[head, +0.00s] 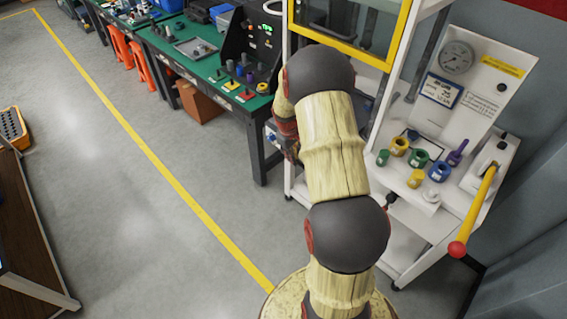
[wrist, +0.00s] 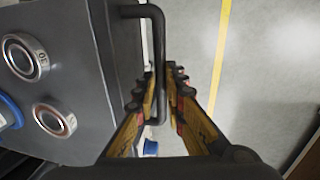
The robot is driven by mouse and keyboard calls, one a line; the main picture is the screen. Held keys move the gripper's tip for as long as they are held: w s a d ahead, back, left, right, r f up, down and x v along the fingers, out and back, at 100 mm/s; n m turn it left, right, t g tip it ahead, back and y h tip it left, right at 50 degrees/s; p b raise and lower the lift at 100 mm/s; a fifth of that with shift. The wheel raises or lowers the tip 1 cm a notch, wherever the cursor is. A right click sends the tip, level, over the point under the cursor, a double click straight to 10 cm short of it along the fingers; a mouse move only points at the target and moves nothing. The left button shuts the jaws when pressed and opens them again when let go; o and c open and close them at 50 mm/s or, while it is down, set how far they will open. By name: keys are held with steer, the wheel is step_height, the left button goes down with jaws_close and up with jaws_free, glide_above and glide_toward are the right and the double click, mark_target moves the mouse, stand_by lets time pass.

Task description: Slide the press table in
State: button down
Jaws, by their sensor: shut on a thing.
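The press table (wrist: 72,28) shows in the wrist view as a flat dark grey plate at the left. A dark bent bar handle (wrist: 157,35) sticks out from its edge. My gripper (wrist: 160,80) is shut on this handle, with one yellow and black finger on each side of the bar. In the head view my arm covers the gripper, the handle and most of the press table. The press's yellow-framed guard window (head: 340,45) stands behind my arm. How far out the table sits cannot be told.
Two metal rings (wrist: 25,58) and part of a blue ring (wrist: 8,108) lie at the left in the wrist view. A white gauge stand with a yellow lever (head: 476,210) is at right. A green workbench (head: 190,45) stands at the back left. The grey floor (head: 90,170) is clear.

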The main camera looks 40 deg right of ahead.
steer(key=d, duration=0.6)
steer(key=d+p, duration=0.1)
steer(key=d, duration=1.1)
steer(key=shift+w, duration=0.3)
steer(key=shift+d+r, duration=0.1)
steer(key=c, duration=2)
jaws_free()
steer(key=shift+d, duration=0.15)
steer(key=shift+o, duration=0.8)
step_height(320, 180, up, 12)
steer(key=a, duration=0.2)
steer(key=shift+a+f, duration=0.2)
